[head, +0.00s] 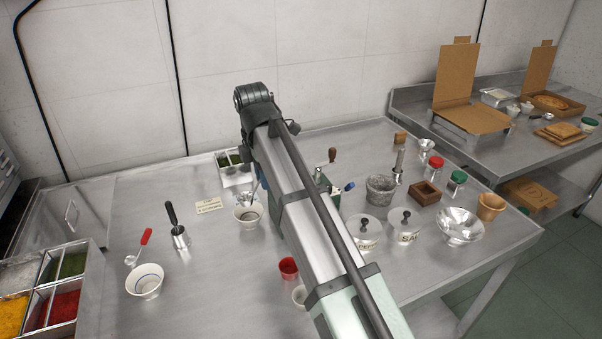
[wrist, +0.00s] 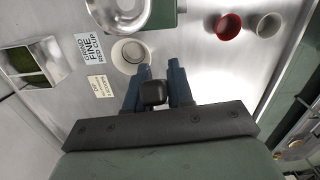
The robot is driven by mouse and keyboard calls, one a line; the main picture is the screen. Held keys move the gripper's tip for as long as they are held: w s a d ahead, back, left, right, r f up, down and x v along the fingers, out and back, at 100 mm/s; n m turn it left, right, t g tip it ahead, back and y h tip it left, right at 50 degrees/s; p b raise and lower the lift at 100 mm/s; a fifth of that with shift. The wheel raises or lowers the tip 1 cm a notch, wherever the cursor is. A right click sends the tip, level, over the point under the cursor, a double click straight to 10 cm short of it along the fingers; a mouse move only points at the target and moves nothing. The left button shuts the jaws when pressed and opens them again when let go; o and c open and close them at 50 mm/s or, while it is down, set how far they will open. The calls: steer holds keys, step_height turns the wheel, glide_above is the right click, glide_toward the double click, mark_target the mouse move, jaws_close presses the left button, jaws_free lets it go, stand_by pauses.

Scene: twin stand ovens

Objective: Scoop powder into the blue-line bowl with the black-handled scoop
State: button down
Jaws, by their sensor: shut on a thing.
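The blue-line bowl (head: 145,283) is white with a blue ring inside and stands at the front left. A scoop with a black handle (head: 172,213) stands tilted at a small metal cup behind it; I cannot tell whether the cup is its own head. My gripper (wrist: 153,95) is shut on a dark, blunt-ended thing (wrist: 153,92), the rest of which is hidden. In the head view the jaws are near a second pale bowl (head: 247,218), partly hidden by the arm. That bowl shows in the wrist view (wrist: 130,57); its contents are unclear.
A red-handled tool (head: 146,237) lies behind the blue-line bowl. A small card (head: 208,205) lies left of the second bowl. A red cup (head: 288,268) and a grinder with a metal hopper (wrist: 122,12) are near the arm. Lidded pots (head: 363,232) stand right. The front middle is clear.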

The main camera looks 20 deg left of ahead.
steer(key=s+a+n, duration=0.8)
steer(key=s+a, duration=0.8)
steer(key=a, duration=0.3)
steer(key=s+a+f+n+y, duration=0.1)
steer(key=s+a+n, duration=0.4)
steer(key=s, duration=0.6)
steer(key=s+a+f+n, duration=0.1)
steer(key=s+a+n, duration=0.3)
steer(key=s+a, duration=0.55)
steer(key=shift+s+d+f+t+y, duration=0.45)
steer(key=shift+s+d+f, duration=0.2)
steer(key=shift+f, duration=0.85)
steer(key=shift+s+d+f+t+y, duration=0.45)
steer(key=shift+s+d+f, duration=0.2)
steer(key=shift+f, duration=0.9)
steer(key=shift+s+d+f+t+y, duration=0.45)
steer(key=shift+s+d+f, duration=0.2)
steer(key=shift+f, duration=0.85)
steer(key=shift+s+d+f+h, duration=0.1)
steer(key=shift+s+d+h, duration=0.1)
steer(key=shift+s+h, duration=0.05)
steer(key=shift+w+a, duration=0.55)
steer(key=shift+w, duration=0.05)
steer(key=shift+s+d, duration=0.4)
step_height(320, 180, up, 8)
steer(key=w+a+g+h, duration=0.2)
steer(key=g, duration=0.1)
steer(key=shift+r+h, duration=0.2)
steer(key=shift+h, duration=0.2)
